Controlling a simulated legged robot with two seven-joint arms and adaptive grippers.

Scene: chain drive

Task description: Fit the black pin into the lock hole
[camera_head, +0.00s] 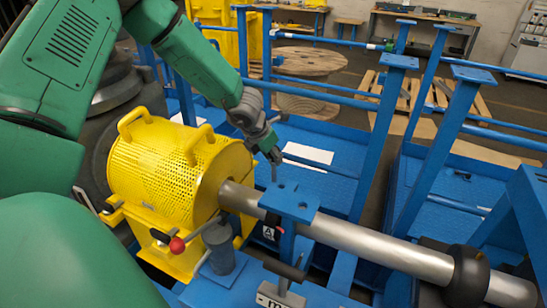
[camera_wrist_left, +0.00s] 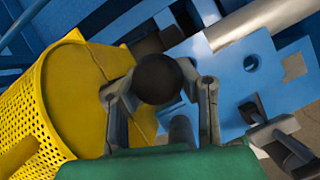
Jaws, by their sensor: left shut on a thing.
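My left gripper (camera_head: 273,157) is shut on the black pin (camera_head: 274,173), which hangs down just above and behind the blue lock plate (camera_head: 291,203). In the left wrist view, the pin's round black knob (camera_wrist_left: 158,78) sits between the fingers of the left gripper (camera_wrist_left: 160,92). The blue plate (camera_wrist_left: 226,78) shows beyond, with a round lock hole (camera_wrist_left: 252,62) up and right of the pin. The pin is apart from the hole in that view. Two small dark holes show on the plate in the head view. The pin's lower tip is hard to make out. My right gripper is not in view.
A yellow perforated guard (camera_head: 180,165) with handles stands left of the plate. A steel shaft (camera_head: 370,243) runs below the plate toward a black collar (camera_head: 468,275). A red-knobbed lever (camera_head: 177,245) and a black T-handle (camera_head: 285,270) stand in front. Blue posts and rails rise behind.

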